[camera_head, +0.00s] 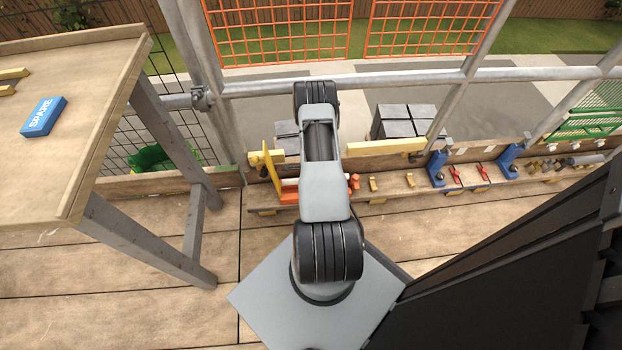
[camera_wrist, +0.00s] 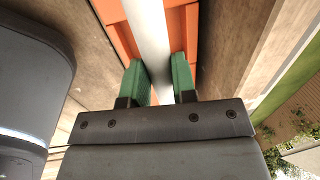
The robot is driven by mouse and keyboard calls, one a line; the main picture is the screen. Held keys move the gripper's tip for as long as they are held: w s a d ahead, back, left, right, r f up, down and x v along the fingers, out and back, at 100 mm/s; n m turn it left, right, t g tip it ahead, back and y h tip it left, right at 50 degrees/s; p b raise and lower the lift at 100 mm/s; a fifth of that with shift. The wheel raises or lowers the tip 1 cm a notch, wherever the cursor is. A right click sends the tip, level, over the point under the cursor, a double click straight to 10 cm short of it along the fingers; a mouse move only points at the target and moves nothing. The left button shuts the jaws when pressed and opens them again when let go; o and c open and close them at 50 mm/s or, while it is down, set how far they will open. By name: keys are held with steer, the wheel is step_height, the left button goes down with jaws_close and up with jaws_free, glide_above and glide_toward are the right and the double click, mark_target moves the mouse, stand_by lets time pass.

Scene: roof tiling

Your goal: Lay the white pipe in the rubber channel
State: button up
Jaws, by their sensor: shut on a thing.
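In the wrist view, the white pipe (camera_wrist: 150,32) runs up the picture between the two green finger pads of my gripper (camera_wrist: 158,62). My gripper is shut on the pipe. An orange channel-like piece (camera_wrist: 184,20) shows on both sides of the pipe and behind it, and I take it for the rubber channel. I cannot tell whether the pipe touches it. In the head view, orange parts (camera_head: 289,190) show on the plank beside my arm. My arm hides the gripper and the pipe there.
A wooden table (camera_head: 100,130) with a blue "SPARE" block (camera_head: 43,117) stands at the left. Blue clamps (camera_head: 437,168) and red-handled parts (camera_head: 455,174) line the plank at right. Scaffold tubes (camera_head: 400,76) cross behind. The wooden deck (camera_head: 110,290) in front at left is clear.

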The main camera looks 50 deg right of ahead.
steer(key=shift+f+b, duration=3.35)
steer(key=shift+f, duration=0.2)
steer(key=o, duration=1)
steer(key=r+p, duration=0.2)
steer(key=r, duration=0.2)
steer(key=s+a+r+p, duration=0.1)
steer(key=r+p, duration=0.1)
steer(key=r, duration=0.3)
steer(key=r+p, duration=0.2)
steer(key=r, duration=0.2)
steer(key=shift+s+a+r+p, duration=0.15)
steer(key=shift+s+r+p, duration=0.15)
steer(key=shift+s+r, duration=0.05)
